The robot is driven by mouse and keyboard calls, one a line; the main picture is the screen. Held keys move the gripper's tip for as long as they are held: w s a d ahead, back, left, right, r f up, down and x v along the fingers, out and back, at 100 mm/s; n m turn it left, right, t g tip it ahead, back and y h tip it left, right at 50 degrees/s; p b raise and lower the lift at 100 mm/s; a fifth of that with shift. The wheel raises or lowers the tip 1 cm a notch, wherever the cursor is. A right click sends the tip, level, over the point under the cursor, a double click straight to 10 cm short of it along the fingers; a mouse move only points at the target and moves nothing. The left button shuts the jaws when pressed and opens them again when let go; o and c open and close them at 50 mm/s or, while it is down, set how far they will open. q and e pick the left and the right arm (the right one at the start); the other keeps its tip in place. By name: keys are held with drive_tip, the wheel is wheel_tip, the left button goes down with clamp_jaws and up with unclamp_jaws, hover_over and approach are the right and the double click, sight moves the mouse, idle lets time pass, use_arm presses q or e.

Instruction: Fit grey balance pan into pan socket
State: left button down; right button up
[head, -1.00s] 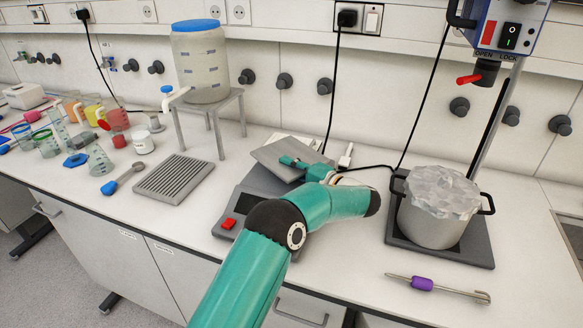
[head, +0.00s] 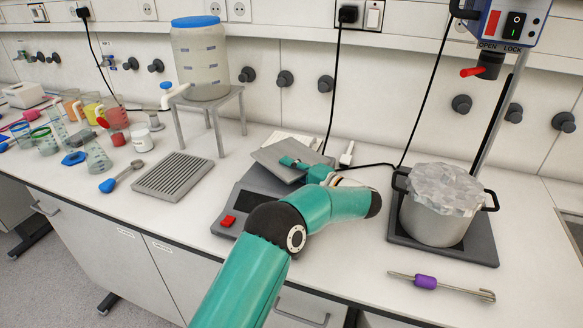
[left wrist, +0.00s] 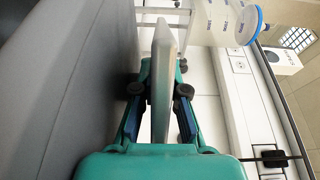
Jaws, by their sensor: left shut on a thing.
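The grey balance pan (head: 268,154) is a flat square plate, held tilted over the balance. My left gripper (head: 293,163) is shut on the pan's edge. In the left wrist view the pan (left wrist: 161,85) shows edge-on between the two fingers (left wrist: 160,100). The dark grey balance (head: 240,203) lies below, with a red button (head: 228,221) at its front left; its broad grey surface (left wrist: 65,90) fills the left of the wrist view. The pan and my arm cover most of the balance top, so the socket is hidden. I cannot tell if the pan touches the balance. My right gripper is not in view.
A grey ribbed mat (head: 174,176) lies to the left, below a stand (head: 243,100) with a large blue-lidded jar (head: 200,65). A foil-covered pot (head: 438,215) stands at the right on a dark base. A purple-gripped tool (head: 426,282) lies at the front.

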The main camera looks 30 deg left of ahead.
use_arm(q)
drive_tip(key=shift+f, duration=0.3)
drive_tip(key=shift+r, duration=0.25)
drive_tip(key=shift+r, duration=0.3)
drive_tip(key=shift+r+b, duration=0.1)
drive_tip(key=shift+b, duration=0.85)
idle(0.4)
drive_tip(key=shift+f+b, duration=0.6)
drive_tip(key=shift+f, duration=0.05)
drive_tip(key=shift+r, duration=0.2)
drive_tip(key=shift+r, duration=0.3)
